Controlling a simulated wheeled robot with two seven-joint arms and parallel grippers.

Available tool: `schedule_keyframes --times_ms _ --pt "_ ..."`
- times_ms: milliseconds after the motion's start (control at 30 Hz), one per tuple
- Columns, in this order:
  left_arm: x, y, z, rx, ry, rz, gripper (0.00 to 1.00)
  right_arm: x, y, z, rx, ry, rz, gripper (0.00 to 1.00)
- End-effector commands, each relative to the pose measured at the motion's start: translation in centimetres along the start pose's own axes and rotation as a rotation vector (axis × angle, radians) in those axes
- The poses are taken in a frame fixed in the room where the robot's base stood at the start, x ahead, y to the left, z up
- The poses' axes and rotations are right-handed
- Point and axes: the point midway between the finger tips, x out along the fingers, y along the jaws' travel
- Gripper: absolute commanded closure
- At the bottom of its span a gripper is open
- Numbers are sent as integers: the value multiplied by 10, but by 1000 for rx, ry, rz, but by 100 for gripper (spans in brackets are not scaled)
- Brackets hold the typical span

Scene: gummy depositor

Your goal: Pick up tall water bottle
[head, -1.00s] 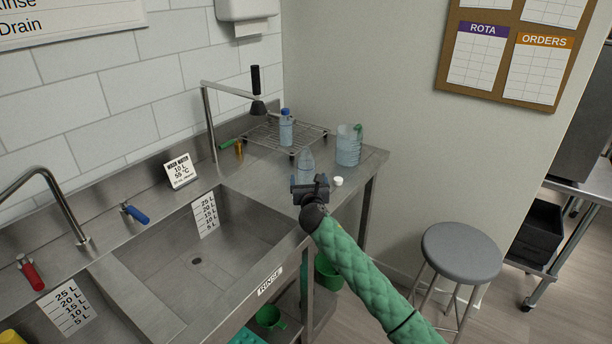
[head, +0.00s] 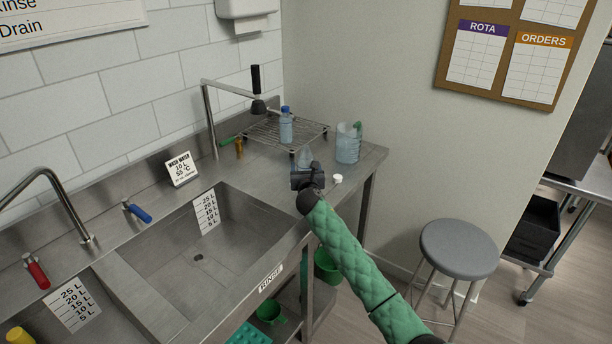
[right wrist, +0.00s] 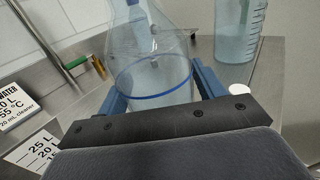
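A clear, tapered water bottle (head: 305,156) stands near the front of the counter right of the sink, partly hidden behind my right gripper (head: 307,174). In the right wrist view the bottle (right wrist: 150,78) stands upright between the blue fingers of my right gripper (right wrist: 157,80). The fingers are spread on both sides of it; I cannot tell whether they touch it. A second bottle with a blue cap (head: 286,127) stands upright on the wire rack behind. My left gripper is not in view.
A clear jug (head: 348,144) stands right of the bottle. A small white cap (head: 337,178) lies beside it. The sink (head: 165,255) opens to the left; a grey stool (head: 459,248) stands right.

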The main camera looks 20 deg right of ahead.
Motion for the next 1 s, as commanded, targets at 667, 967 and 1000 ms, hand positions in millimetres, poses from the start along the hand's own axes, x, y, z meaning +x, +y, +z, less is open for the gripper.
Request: schedule_keyframes --times_ms 667,967,1000 --pt "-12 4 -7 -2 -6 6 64 0 -1 21 -3 -5 0 68" --pt "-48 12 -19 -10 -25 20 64 1 -35 60 -3 -4 -1 68" --pt "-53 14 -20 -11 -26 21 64 1 -43 64 -4 -5 -2 68"
